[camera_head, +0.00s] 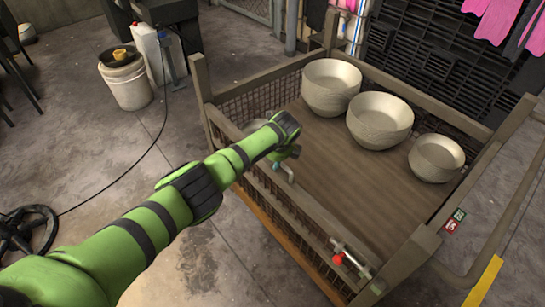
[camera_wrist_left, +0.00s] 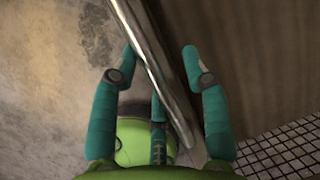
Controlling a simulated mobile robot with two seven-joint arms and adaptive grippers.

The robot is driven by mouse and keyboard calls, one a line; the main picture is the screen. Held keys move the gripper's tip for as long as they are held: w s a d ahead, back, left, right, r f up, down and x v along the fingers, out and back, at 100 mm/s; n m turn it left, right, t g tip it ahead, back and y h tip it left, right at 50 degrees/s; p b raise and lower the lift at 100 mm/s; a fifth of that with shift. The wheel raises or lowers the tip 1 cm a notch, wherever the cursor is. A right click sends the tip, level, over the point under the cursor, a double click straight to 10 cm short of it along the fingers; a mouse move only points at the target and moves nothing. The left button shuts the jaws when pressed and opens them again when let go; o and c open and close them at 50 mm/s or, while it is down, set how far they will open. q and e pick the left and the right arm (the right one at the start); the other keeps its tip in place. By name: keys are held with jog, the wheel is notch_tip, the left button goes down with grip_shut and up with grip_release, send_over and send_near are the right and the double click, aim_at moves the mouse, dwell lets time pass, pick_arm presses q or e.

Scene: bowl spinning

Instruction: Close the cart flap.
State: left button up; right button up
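The cart (camera_head: 430,250) is a brown metal frame with mesh sides and a wooden floor. Its flap (camera_head: 315,212) is on the near-left side, with a long rail, a latch handle and a red-knobbed latch (camera_head: 338,259). How far the flap is folded is hard to tell. My left gripper (camera_head: 287,153) is at this side's rail, around its middle. In the left wrist view the gripper (camera_wrist_left: 160,62) is open, its teal fingers apart on either side of a metal bar (camera_wrist_left: 155,65). Contact with the bar is unclear. My right gripper is out of view.
Stacks of pale bowls stand on the cart floor: at the back (camera_head: 331,86), in the middle (camera_head: 380,120) and at the right (camera_head: 436,157). A white bucket (camera_head: 126,82) stands at the upper left.

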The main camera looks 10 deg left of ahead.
pick_arm(q)
jog(key=shift+r, duration=0.1)
jog(key=v, duration=1.2)
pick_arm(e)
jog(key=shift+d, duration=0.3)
